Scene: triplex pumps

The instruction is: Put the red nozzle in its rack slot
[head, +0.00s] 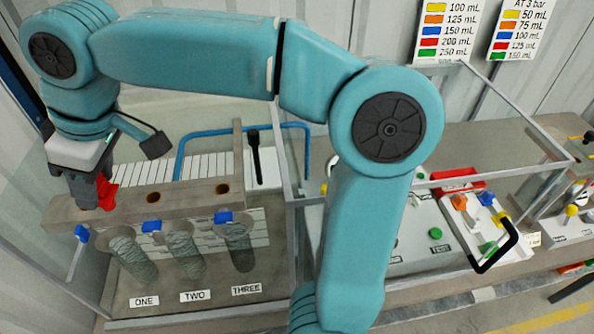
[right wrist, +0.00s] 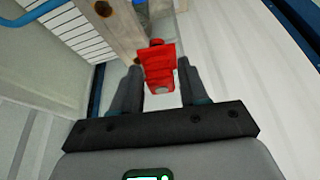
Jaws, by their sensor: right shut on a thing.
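The red nozzle (head: 107,196) is at the left end of a grey-brown beam (head: 190,201) above the tube marked ONE. My right gripper (head: 92,192) points down there and is shut on the nozzle. In the right wrist view, the red nozzle (right wrist: 160,68) shows between the two fingers (right wrist: 158,92), beside the beam's end (right wrist: 122,30). The gripper hides the beam's left end, so I cannot tell whether the nozzle is in a hole. Two dark holes show farther right along the beam. My left gripper is not in view.
Clear tubes marked ONE, TWO and THREE (head: 238,250) stand under the beam, with blue clips (head: 152,226) on its front. A blue pipe (head: 205,133) runs behind. My right arm crosses the middle. A panel at right carries a red block (head: 458,182) and coloured parts inside a metal frame.

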